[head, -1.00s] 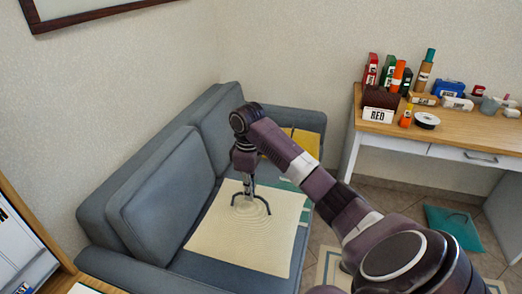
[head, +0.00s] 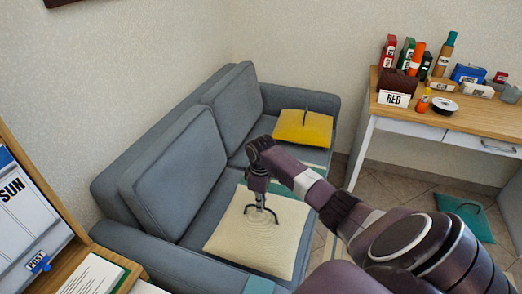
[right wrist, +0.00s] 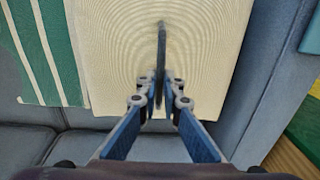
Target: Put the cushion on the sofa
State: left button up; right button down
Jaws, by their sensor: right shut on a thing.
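A cream square cushion (head: 240,240) with ring markings is over the near half of the grey-blue sofa's seat (head: 206,205). My right gripper (head: 262,218) points down at the cushion's middle. In the right wrist view the gripper (right wrist: 160,97) is shut on the dark handle (right wrist: 161,45) of the cushion (right wrist: 112,45). I cannot tell whether the cushion's underside touches the seat. A yellow cushion (head: 303,128) with a dark handle lies at the sofa's far end. A teal cushion (head: 465,217) lies on the floor at right. My left gripper is not in view.
A wooden desk (head: 490,118) with boxes and bottles stands at the back right. A shelf with a white SUN folder (head: 22,220) is at the near left. A green-and-cream striped cloth (right wrist: 45,50) lies beside the cream cushion. The sofa back (head: 165,130) runs along the wall.

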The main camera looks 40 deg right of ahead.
aim_at(261, 218)
jog(key=shift+f, duration=1.45)
jog(key=shift+f, duration=0.25)
jog(key=c, duration=2.1)
grip_release()
notch_tip(261, 218, up, 12)
jog(key=shift+r+p, duration=0.25)
jog(key=shift+p, duration=0.15)
